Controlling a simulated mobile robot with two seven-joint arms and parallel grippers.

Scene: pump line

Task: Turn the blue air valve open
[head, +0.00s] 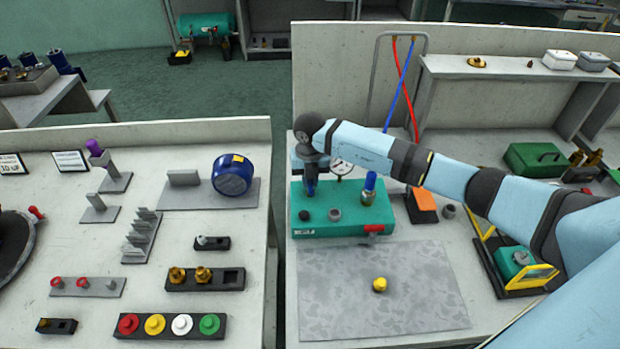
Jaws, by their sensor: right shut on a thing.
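My right arm comes in from the right, and its gripper (311,184) points down over the left part of a green base block (345,229). The gripper is shut on a dark blue part, which looks like the handle of the blue air valve (310,188). The fingers cover most of it, so I cannot tell how far it is turned. A blue cylinder on a brass-coloured body (369,188) stands upright on the right of the block, apart from the gripper. A round gauge (341,168) shows behind, partly hidden by my arm. My left gripper is not in view.
A grey mat (420,290) with a yellow knob (379,284) lies in front of the block. Red and blue hoses (405,85) hang behind. An orange-topped box (422,203) stands to the right. The left table (140,205) holds several fittings and coloured buttons.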

